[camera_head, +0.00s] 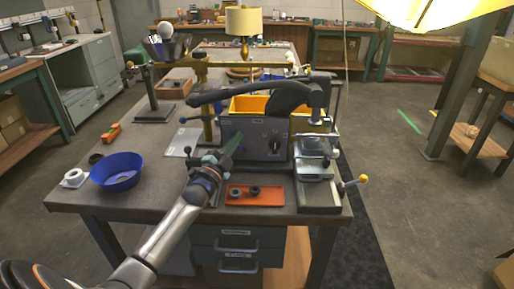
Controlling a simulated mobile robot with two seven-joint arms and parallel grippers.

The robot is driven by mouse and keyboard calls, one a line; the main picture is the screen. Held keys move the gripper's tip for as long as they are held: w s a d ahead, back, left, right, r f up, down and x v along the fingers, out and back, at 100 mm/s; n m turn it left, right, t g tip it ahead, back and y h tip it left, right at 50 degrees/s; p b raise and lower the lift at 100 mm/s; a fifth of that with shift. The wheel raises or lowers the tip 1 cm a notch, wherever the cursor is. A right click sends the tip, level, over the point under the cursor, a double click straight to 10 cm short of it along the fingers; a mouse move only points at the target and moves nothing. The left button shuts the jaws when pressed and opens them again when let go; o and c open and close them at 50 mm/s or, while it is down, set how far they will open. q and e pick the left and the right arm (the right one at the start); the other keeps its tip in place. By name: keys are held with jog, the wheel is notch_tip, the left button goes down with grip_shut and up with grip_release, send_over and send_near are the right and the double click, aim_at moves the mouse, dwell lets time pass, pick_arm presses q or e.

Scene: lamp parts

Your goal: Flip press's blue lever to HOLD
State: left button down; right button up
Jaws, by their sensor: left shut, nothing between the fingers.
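The press (318,172) stands at the right front of the bench, with a grey column and base and a side handle ending in a yellow knob (362,178). A small dark blue piece (326,162) shows on its front; I cannot tell whether this is the blue lever, and no HOLD mark is readable. My left gripper (229,148) is shut and empty, in front of a dark control box (262,139) and left of the press, apart from the press's front. I cannot tell whether it touches the box. My right gripper is not in view.
A long dark arm (235,92) reaches across above a yellow bin (250,104). An orange tray (254,196) with dark rings lies at the bench's front. A blue bowl (117,172) stands at the left. A lamp (244,22) stands at the back. Bare bench top lies left of my gripper.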

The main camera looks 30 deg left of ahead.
pick_arm(q)
jog(key=shift+s+a+n, duration=0.1)
jog(key=shift+a+n, duration=0.05)
jog(key=shift+n, duration=0.15)
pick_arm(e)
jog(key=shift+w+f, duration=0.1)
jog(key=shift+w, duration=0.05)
pick_arm(q)
jog(key=shift+s+f, duration=0.1)
jog(key=shift+s, duration=0.05)
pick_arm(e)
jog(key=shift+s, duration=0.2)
